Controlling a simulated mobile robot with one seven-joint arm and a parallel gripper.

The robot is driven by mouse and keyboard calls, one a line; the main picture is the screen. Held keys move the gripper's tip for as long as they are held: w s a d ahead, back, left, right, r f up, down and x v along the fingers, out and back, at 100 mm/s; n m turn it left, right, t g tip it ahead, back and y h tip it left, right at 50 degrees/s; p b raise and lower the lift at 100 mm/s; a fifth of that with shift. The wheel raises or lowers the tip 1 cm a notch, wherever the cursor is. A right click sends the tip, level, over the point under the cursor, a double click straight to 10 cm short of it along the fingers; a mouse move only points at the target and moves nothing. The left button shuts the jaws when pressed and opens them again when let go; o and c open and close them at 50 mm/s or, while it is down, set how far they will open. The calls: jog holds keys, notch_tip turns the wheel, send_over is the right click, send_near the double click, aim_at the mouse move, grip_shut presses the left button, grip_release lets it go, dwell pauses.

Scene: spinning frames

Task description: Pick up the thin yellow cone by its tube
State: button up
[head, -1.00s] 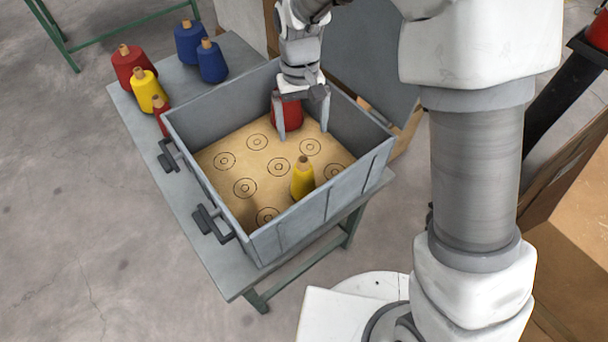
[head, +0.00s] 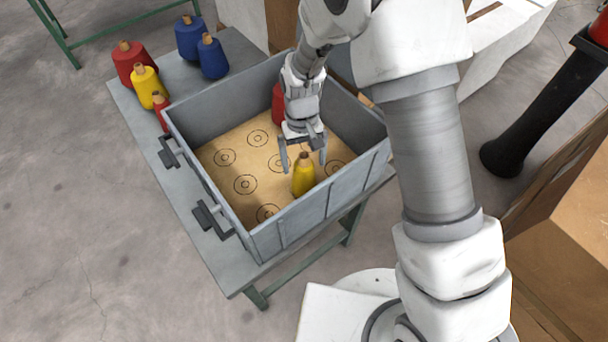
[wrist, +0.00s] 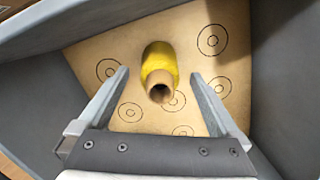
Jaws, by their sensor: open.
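The thin yellow cone (head: 303,178) stands upright in the grey crate (head: 208,192), on its tan floor. Its tan tube (head: 304,158) sticks out at the top. My gripper (head: 304,165) is open, with one finger on each side of the tube in the head view; the height gap is hard to judge there. In the wrist view the yellow cone (wrist: 160,62) and its open tube end (wrist: 160,88) lie between the two fingers of my gripper (wrist: 162,78), touching neither. A red cone (head: 278,104) stands in the crate, partly hidden behind my gripper.
The crate's high walls surround the cone, with the near right wall close to it. Red (head: 134,66), yellow (head: 149,88) and blue (head: 211,58) cones stand on the grey table (head: 245,48) outside. Several ringed spots on the crate floor are bare.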

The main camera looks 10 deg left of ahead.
grip_shut()
dwell(0.5)
